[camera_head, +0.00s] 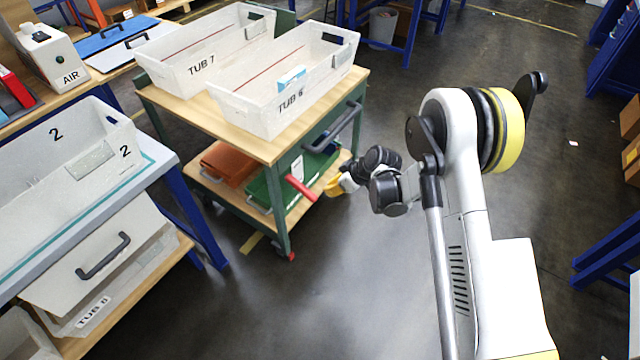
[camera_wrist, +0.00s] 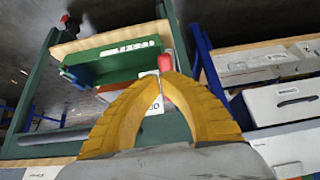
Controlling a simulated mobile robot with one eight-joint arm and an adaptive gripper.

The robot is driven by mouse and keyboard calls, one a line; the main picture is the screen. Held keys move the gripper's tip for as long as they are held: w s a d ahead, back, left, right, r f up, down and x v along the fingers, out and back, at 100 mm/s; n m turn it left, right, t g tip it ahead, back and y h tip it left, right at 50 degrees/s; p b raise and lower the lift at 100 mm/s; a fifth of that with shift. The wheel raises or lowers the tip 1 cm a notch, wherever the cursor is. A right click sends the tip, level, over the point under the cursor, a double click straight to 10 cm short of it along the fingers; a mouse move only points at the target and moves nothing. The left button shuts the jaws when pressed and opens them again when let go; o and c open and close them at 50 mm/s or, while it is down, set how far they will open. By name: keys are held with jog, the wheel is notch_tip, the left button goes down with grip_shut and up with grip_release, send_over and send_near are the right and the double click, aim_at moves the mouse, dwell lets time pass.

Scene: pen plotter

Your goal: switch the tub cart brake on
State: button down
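The tub cart (camera_head: 262,152) has a green frame and wooden shelves. A red lever (camera_head: 300,188) juts out low at its near right side; I take it for the brake. My gripper (camera_head: 335,187) has yellow fingers and is right of the lever, apparently a small gap from it. In the wrist view, the fingertips (camera_wrist: 160,77) come together with nothing clearly held.
Tub 7 (camera_head: 205,55) and tub 6 (camera_head: 275,85) stand on the cart's top. A dark push handle (camera_head: 333,128) sticks out above my gripper. Green and orange bins lie on the lower shelf. A blue-legged bench (camera_head: 195,215) is close at left. Floor in front is clear.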

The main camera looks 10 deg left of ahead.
jog(key=shift+s+d+r+p, duration=0.2)
jog(key=shift+s+d+r, duration=0.1)
jog(key=shift+d, duration=0.35)
jog(key=shift+s+d+r+p, duration=0.15)
jog(key=shift+s+d+r, duration=0.15)
jog(key=shift+d, duration=0.4)
jog(key=shift+s+d+r+p, duration=0.25)
jog(key=shift+d+r, duration=0.1)
jog(key=shift+d, duration=0.3)
jog(key=s+d+r+m+t+h, duration=0.15)
jog(key=d+r, duration=0.25)
jog(key=r, duration=0.4)
jog(key=s+d+r+m, duration=0.2)
jog(key=d+r+m, duration=0.15)
jog(key=r, duration=0.45)
jog(key=s+d+r+m+t+h, duration=0.1)
jog(key=s+d+r, duration=0.1)
jog(key=d+r, duration=0.5)
jog(key=s+d+r+m+t+h, duration=0.1)
jog(key=s+d+r, duration=0.4)
jog(key=s, duration=0.5)
jog(key=s+d+r+m+t+h, duration=0.1)
jog(key=s+d+r+m+h, duration=0.2)
jog(key=s, duration=0.8)
jog(key=d+r+m, duration=0.1)
jog(key=d+m, duration=0.1)
jog(key=m, duration=0.1)
jog(key=shift+s+d+r, duration=0.3)
jog(key=shift+r, duration=0.1)
